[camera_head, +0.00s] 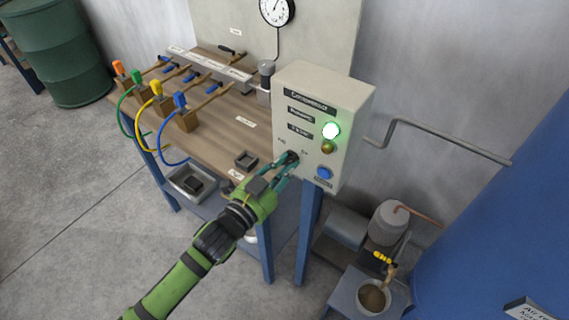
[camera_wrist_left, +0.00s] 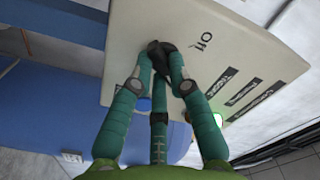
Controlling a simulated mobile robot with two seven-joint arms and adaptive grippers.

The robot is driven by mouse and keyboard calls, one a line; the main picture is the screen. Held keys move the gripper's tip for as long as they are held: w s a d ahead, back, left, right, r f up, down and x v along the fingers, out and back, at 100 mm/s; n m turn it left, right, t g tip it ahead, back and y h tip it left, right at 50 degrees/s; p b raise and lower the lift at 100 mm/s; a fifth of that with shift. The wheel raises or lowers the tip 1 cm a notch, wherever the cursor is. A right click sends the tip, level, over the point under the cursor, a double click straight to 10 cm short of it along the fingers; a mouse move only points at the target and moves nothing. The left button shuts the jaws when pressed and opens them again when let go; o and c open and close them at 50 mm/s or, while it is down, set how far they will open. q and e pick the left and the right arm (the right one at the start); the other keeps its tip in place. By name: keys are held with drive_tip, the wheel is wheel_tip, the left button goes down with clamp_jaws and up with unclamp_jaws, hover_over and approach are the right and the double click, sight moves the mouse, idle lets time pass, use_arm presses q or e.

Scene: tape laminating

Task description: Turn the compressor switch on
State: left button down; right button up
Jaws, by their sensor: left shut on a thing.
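The pale compressor control box (camera_head: 351,98) stands at the right end of the workbench. The black rotary switch (camera_head: 292,156) is low on the left of its front face, between small printed labels. My left gripper (camera_head: 287,164) reaches up to it, shut on the switch knob. In the left wrist view, my gripper's teal fingers (camera_wrist_left: 160,58) close around the black knob (camera_wrist_left: 160,47), with an "Off" label beside it. The fingers hide part of the knob, so its exact angle is hard to tell. The green lamp (camera_head: 331,130) on the box glows brightly. My right gripper is out of view.
An amber lamp (camera_head: 327,147) and a blue button (camera_head: 324,173) sit right of the switch. Colored hoses run to valves on the wooden bench (camera_head: 218,139). A large blue tank (camera_head: 500,220) stands right; a pipe (camera_head: 440,137) runs along the wall.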

use_arm(q)
drive_tip(key=shift+m, duration=0.5)
drive_tip(key=c, duration=1.2)
unclamp_jaws()
drive_tip(key=v, duration=1.2)
